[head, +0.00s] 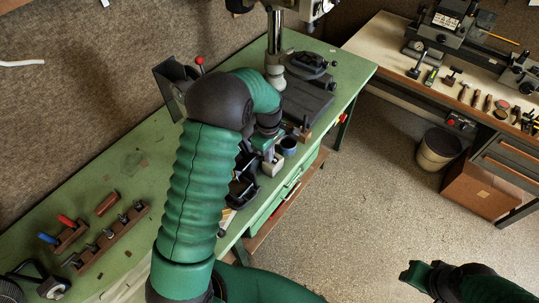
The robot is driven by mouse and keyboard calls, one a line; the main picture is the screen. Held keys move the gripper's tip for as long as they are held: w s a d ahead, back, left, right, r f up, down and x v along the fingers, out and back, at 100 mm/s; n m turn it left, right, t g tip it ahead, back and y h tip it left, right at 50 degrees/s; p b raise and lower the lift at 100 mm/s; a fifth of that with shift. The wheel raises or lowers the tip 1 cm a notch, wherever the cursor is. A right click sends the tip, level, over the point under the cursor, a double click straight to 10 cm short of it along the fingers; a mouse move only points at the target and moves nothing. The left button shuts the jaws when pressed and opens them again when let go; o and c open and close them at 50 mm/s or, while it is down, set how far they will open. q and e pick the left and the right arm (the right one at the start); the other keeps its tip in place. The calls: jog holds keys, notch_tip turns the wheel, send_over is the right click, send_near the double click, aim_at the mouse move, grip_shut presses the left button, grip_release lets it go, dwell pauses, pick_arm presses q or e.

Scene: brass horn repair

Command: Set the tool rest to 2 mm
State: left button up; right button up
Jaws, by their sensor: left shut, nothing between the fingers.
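My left arm reaches over the green bench (140,170) and bends down at its elbow. My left gripper (269,158) is at the arm's far end, low over the bench's front edge; it is shut and holds nothing. A pale block (273,166) shows right at its tips; I cannot tell if they touch. Dark machine parts (243,188) beside the gripper are partly hidden by my arm. I cannot make out the tool rest or any 2 mm gap. My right gripper (412,276) is at the lower right, over the floor; its finger opening is unclear.
A red-knobbed lever (199,62) rises behind my elbow. A tool rack (110,238) lies at left. A bin (438,149) and brown box (482,188) stand right; the floor between is clear.

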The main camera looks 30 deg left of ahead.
pick_arm(q)
jog(key=o, duration=0.7)
jog(key=shift+a+f, duration=0.1)
jog(key=shift+a, duration=0.2)
jog(key=shift+o, duration=0.3)
jog(key=shift+a, duration=0.3)
jog(key=shift+a+r, duration=0.1)
jog(key=shift+r, duration=0.1)
notch_tip(320, 180, up, 16)
jog(key=b, duration=0.4)
pick_arm(e)
jog(key=f, duration=0.2)
jog(key=a+f, duration=0.1)
jog(key=f, duration=0.1)
jog(key=shift+a, duration=0.1)
pick_arm(q)
jog(key=shift+r, duration=0.1)
